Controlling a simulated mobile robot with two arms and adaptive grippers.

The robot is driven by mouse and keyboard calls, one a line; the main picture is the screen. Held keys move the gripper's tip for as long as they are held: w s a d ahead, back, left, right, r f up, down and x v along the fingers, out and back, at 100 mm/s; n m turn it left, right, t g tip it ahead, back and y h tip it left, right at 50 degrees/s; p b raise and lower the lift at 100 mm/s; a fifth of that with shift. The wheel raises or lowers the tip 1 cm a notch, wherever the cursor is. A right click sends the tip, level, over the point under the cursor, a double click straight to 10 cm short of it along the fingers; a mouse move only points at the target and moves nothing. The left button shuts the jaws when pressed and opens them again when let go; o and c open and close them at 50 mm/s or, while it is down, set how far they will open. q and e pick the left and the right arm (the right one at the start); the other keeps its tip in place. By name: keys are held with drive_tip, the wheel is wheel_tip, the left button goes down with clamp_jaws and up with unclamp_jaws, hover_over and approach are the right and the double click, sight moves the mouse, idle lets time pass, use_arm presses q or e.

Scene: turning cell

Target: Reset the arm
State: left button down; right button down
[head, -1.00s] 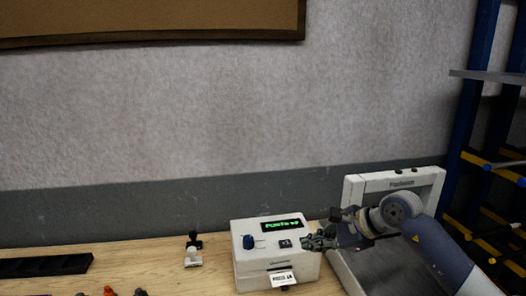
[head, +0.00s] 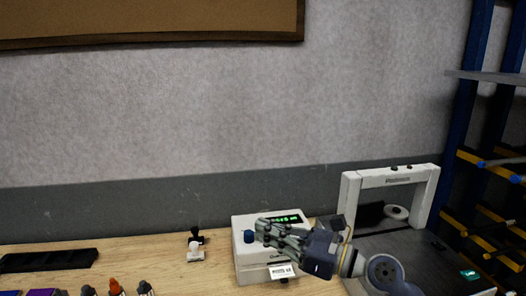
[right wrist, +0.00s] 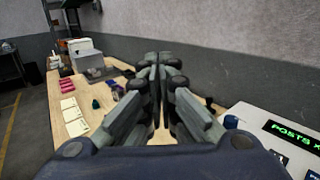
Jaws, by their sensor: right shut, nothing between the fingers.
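My right gripper (head: 268,232) is in front of the white label printer box (head: 247,266) in the head view, and hides part of its top and green display. In the right wrist view the gripper (right wrist: 158,62) has its fingers together, with nothing between them. The printer (right wrist: 262,122) shows at the right edge of that view, its display (right wrist: 290,134) lit with green text. A printed label (head: 281,271) sticks out at the printer's front. My left gripper is not in view.
A white-framed machine (head: 349,196) with a roll stands right of the printer. A black tray (head: 48,259) and several small bottles (head: 115,287) are further left. A blue rack (head: 462,110) is at the far right.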

drive_tip(key=d+m+t+h, duration=0.5)
drive_tip(key=d+m+t, duration=0.1)
drive_tip(key=m, duration=0.6)
drive_tip(key=d+m+t+h, duration=0.5)
drive_tip(key=d+m+t, duration=0.15)
drive_tip(key=m, duration=0.65)
drive_tip(key=s+d+f+m+g+h, duration=0.3)
drive_tip(key=d+f+m+h, duration=0.2)
drive_tip(key=f+m, duration=0.25)
drive_tip(key=s+d+f+m+g+h, duration=0.3)
drive_tip(key=d+f+m+h, duration=0.1)
drive_tip(key=f+m, duration=0.4)
drive_tip(key=s+a+f+m+g+y, duration=0.1)
drive_tip(key=s+f+m+g, duration=0.2)
drive_tip(key=s+f+g, duration=0.55)
drive_tip(key=s+a+f+m+g+y, duration=0.1)
drive_tip(key=s+f+m+g, duration=0.2)
drive_tip(key=s+f, duration=1)
drive_tip(key=s+f+g+b, duration=0.1)
drive_tip(key=s+f, duration=0.2)
drive_tip(key=f, duration=0.8)
drive_tip(key=s+f, duration=0.2)
drive_tip(key=f, duration=0.9)
drive_tip(key=s+d+f+g+b, duration=0.1)
drive_tip(key=s+d+f, duration=0.2)
drive_tip(key=s+f, duration=1.4)
drive_tip(key=shift+s+f+g, duration=0.25)
drive_tip(key=shift+f+g, duration=0.05)
drive_tip(key=shift+f, duration=0.6)
